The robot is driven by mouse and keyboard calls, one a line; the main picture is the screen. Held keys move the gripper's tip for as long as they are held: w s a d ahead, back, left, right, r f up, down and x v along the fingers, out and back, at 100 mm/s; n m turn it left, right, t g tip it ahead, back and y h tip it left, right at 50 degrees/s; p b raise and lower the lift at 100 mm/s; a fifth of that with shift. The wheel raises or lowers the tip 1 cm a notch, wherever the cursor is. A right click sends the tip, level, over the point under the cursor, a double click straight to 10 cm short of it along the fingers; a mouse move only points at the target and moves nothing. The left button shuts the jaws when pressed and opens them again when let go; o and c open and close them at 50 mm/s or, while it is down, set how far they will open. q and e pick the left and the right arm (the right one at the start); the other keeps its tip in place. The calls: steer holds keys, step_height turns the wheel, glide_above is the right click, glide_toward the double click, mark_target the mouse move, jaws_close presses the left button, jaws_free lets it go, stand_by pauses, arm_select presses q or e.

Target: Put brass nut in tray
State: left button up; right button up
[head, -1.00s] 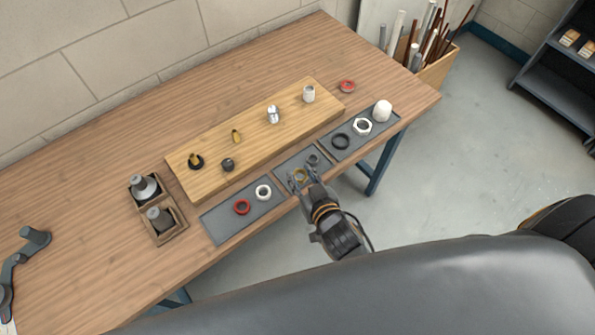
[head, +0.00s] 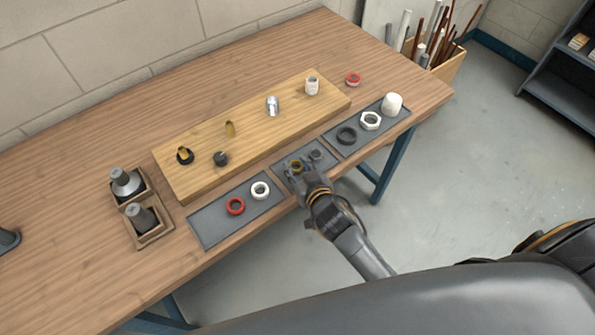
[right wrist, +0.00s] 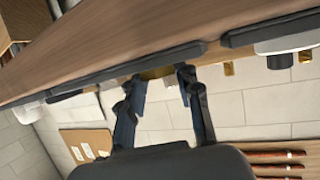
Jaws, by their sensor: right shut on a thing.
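The brass nut (head: 297,165) is a small gold ring at the near left part of the flat grey middle tray (head: 287,179). My right gripper (head: 300,170) reaches in over the tray's front edge and is shut on the nut. In the right wrist view the brass piece (right wrist: 158,73) shows between the fingertips (right wrist: 160,82), partly hidden by the tray's dark edge. Whether the nut touches the tray I cannot tell. A small grey fitting (head: 316,154) sits beside it on the same tray. My left gripper is not in view.
The left grey tray (head: 212,227) holds a red ring (head: 235,206) and a white ring (head: 260,190). The right tray (head: 346,151) holds a black ring, white nut and white cap. Behind is a wooden board (head: 187,186) with fittings. A divided wooden box (head: 150,237) stands left.

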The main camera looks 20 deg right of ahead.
steer(key=shift+r, duration=0.15)
steer(key=o, duration=1.2)
steer(key=shift+f, duration=0.2)
steer(key=shift+c, duration=0.2)
steer(key=shift+r, duration=0.1)
steer(key=shift+s+r, duration=0.1)
steer(key=shift+s, duration=0.05)
steer(key=a+b+v, duration=0.1)
steer(key=v, duration=1)
steer(key=shift+s+d+r, duration=0.15)
steer(key=shift+s+d, duration=0.2)
steer(key=shift+d, duration=0.15)
